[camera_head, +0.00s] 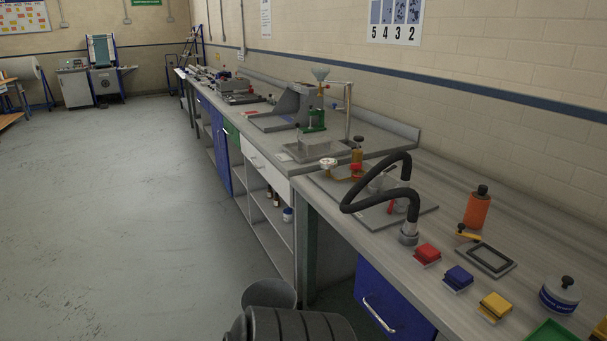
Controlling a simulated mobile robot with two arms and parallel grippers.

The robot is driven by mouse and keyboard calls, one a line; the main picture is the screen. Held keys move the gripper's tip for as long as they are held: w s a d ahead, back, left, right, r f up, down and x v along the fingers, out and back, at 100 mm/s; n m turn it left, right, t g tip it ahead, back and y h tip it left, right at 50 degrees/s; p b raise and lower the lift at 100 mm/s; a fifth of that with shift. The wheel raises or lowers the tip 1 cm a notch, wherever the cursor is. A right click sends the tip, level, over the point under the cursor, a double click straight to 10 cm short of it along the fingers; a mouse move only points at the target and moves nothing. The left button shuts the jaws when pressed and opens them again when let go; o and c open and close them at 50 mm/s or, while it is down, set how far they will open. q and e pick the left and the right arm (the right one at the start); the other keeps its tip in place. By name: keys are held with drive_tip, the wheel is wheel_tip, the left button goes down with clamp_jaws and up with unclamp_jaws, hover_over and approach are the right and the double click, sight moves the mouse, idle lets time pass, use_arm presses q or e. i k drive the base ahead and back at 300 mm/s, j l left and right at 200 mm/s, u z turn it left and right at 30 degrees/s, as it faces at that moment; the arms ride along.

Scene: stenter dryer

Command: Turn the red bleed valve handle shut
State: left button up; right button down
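No part is clearly recognisable as the bleed valve at this distance. One red part (356,168) is beside a round white-faced gauge (328,163), below a brownish knob or bottle. The other is a slim red piece (390,207) over a grey plate (372,217), partly behind a thick black hose (365,190). I cannot tell which of them is the valve handle, nor whether it is open or shut. Neither of my grippers is in view.
The long bench runs away along the right wall. On its near end are an orange bottle (477,208), red, blue and yellow blocks (426,254), a black frame (486,259) and a white container (559,295). A grey bin (269,294) stands before it. The floor at left is clear.

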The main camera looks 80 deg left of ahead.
sight(355, 167)
drive_tip(key=u, duration=2.3)
drive_tip(key=z, duration=0.35)
drive_tip(key=i+j+z, duration=0.2)
drive_tip(key=j+z, duration=0.25)
drive_tip(key=i+j+z, duration=0.2)
drive_tip(key=z, duration=0.3)
drive_tip(key=j, duration=0.1)
